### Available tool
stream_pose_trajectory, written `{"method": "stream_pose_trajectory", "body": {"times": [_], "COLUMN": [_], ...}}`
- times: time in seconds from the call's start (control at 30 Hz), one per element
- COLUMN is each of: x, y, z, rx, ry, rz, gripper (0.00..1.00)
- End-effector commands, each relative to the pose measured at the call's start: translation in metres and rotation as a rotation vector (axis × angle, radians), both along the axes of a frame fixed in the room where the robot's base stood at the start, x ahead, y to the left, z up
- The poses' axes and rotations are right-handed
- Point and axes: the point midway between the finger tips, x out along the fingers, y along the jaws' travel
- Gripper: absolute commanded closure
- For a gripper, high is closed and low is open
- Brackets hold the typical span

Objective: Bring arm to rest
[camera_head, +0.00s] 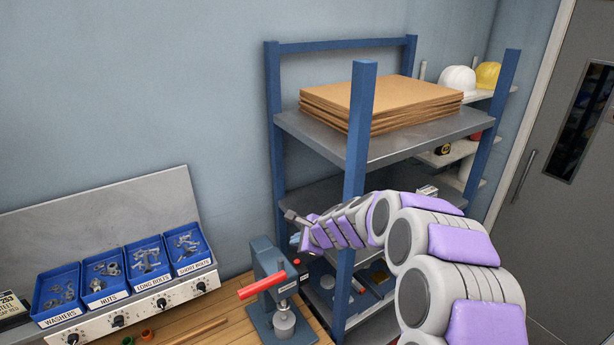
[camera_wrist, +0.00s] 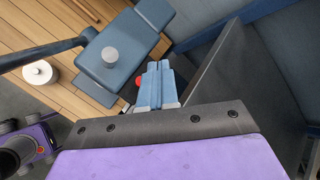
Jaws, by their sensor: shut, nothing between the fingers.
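My arm, in white and purple links, reaches in from the right side of the head view. The press (camera_wrist: 125,50) lies beyond and to the left of the fingertips there. I cannot tell the exact gap between gripper and press.
The press (camera_head: 268,270), with a red handle (camera_head: 262,285), stands on the wooden bench (camera_head: 240,290). The blue-framed cart (camera_head: 356,130) carries brown boards (camera_head: 375,100) and stands close behind my arm. Labelled blue bins (camera_head: 103,282) sit at left. A grey door (camera_head: 570,150) is at right.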

Motion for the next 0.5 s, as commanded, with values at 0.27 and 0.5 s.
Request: {"method": "stream_pose_trajectory", "body": {"times": [0.27, 0.5], "x": [-0.067, -0.163], "y": [0.003, -0.013], "z": [0.001, -0.015], "rx": [-0.115, -0.288], "ry": [-0.063, -0.11], "rz": [0.264, 0.608], "gripper": [1.0, 1.0]}}
